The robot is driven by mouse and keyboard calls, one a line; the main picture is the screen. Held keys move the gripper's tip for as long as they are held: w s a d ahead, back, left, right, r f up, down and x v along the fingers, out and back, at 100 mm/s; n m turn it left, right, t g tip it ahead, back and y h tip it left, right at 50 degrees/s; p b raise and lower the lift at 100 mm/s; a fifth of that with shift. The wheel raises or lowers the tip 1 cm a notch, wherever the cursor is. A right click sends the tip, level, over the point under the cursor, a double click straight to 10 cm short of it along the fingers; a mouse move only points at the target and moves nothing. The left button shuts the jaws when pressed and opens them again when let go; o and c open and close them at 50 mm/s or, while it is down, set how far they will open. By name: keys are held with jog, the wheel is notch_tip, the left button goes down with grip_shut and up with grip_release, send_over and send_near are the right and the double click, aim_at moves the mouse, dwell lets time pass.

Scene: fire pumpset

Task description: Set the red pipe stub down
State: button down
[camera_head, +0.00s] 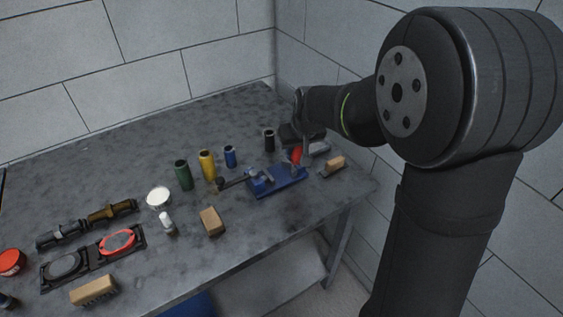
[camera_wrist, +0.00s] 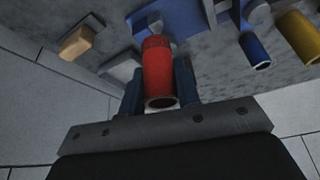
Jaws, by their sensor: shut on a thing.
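The red pipe stub (camera_wrist: 157,72) is held between the two dark fingers of my gripper (camera_wrist: 158,92) in the wrist view, its open end toward the camera. In the head view the red stub (camera_head: 296,155) shows as a small red patch at the right end of the bench, under my gripper (camera_head: 300,140). My gripper is shut on it, beside the blue vise (camera_head: 278,180). Whether the stub touches the bench (camera_head: 110,180) cannot be told.
A tan block (camera_head: 212,221) lies in front. The bench's back left is clear.

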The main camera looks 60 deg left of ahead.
jog(key=s+a+f, duration=0.2)
jog(key=a, duration=0.1)
jog(key=shift+s+a+f, duration=0.2)
jog(key=shift+s+f, duration=0.1)
jog(key=shift+s, duration=0.1)
jog(key=shift+f, duration=1.95)
jog(key=shift+f, duration=0.15)
jog(key=c, duration=1.3)
grip_release()
jog(key=shift+c, duration=0.2)
jog(key=shift+r, duration=0.35)
jog(key=v, duration=1.1)
jog(key=shift+d+r, duration=0.2)
jog(key=shift+r, duration=0.1)
